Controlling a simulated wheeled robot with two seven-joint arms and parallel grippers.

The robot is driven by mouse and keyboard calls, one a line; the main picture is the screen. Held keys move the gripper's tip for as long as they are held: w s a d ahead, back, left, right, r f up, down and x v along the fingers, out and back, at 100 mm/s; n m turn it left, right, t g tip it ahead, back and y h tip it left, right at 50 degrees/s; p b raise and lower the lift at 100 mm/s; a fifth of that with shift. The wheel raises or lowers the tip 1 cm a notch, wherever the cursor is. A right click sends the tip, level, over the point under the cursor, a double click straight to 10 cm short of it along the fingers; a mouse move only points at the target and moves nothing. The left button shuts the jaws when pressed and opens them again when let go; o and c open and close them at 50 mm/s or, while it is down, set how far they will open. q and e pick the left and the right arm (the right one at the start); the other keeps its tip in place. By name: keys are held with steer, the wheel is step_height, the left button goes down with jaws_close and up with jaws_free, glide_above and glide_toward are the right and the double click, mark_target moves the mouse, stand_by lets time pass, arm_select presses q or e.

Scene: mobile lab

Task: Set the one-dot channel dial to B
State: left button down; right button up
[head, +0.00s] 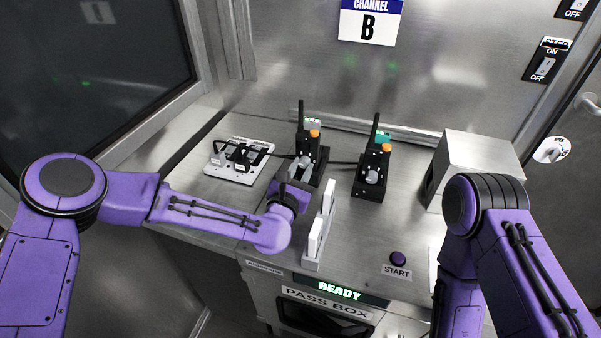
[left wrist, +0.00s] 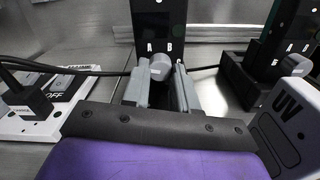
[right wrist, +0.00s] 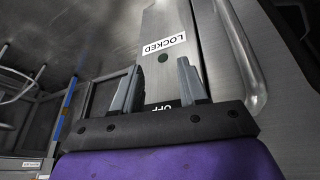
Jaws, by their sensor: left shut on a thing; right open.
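Two black radios with grey dials stand on the bench, a left radio (head: 311,160) and a right radio (head: 371,180). In the left wrist view, the left radio (left wrist: 150,22) carries the letters A and B above its grey dial (left wrist: 161,66). A small white mark shows at its top edge; I cannot be sure of the dot count. My left gripper (left wrist: 160,82) is shut on this dial, one finger on each side. The dial's exact pointing is unclear. The right radio's dial (left wrist: 294,65) is free. My right gripper (right wrist: 157,88) is open and empty, by a panel marked LOCKED.
A sign reading CHANNEL B (head: 370,22) hangs on the back wall. A white switch board (head: 238,160) lies left of the radios. A rack with white upright pieces (head: 319,230) stands in front, close to my left gripper. A steel box (head: 482,160) stands at right.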

arm_select(q)
steer(key=m+b, duration=0.1)
steer(key=m, duration=0.3)
steer(key=shift+m+b, duration=0.3)
steer(key=shift+b, duration=0.05)
steer(key=m+b, duration=0.1)
steer(key=m, duration=0.3)
steer(key=shift+m, duration=0.3)
steer(key=m, duration=0.5)
steer(key=shift+b, duration=0.35)
steer(key=m, duration=0.5)
steer(key=shift+m, duration=0.4)
steer(key=c, duration=0.9)
jaws_free()
steer(key=shift+o, duration=0.2)
steer(key=shift+s, duration=0.1)
